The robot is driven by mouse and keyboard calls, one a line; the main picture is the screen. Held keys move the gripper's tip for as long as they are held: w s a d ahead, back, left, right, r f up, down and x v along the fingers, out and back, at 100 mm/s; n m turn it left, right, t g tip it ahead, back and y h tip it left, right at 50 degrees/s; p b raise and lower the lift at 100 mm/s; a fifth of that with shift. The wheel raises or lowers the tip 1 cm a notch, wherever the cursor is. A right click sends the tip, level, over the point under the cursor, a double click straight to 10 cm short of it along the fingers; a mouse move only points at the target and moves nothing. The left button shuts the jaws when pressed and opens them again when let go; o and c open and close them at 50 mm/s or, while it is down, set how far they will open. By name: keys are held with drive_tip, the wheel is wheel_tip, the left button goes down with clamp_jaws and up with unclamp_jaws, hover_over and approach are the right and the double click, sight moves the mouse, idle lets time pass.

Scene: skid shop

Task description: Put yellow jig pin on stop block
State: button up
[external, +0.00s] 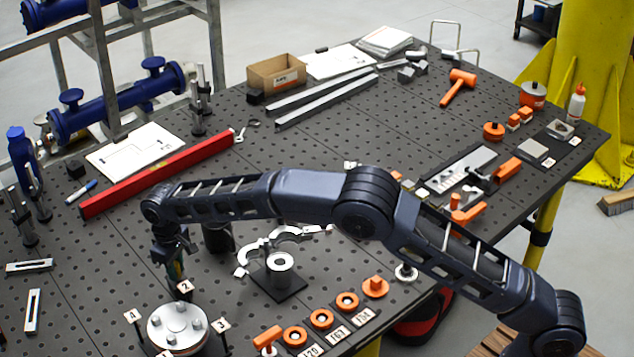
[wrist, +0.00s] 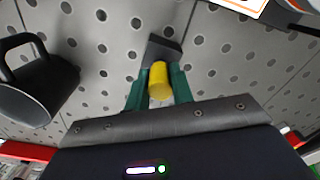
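My gripper (wrist: 163,78) points down at the table, its green fingers on both sides of the yellow jig pin (wrist: 159,82). The fingers appear closed against the pin. A small dark block (wrist: 164,47), which looks like the stop block, lies on the perforated table just beyond the fingertips. The pin's end overlaps the block's near edge in this view; I cannot tell whether they touch. In the external view my gripper (external: 176,276) is low over the table, left of the black mug (external: 217,238); the pin and block cannot be made out there.
The black mug (wrist: 36,82) stands close beside my gripper. A round metal flange (external: 177,328) with numbered tags is in front. A clamp and ring on a black plate (external: 279,284) stand to the right. A red level (external: 158,174) lies behind.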

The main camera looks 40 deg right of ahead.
drive_tip(key=o, duration=0.4)
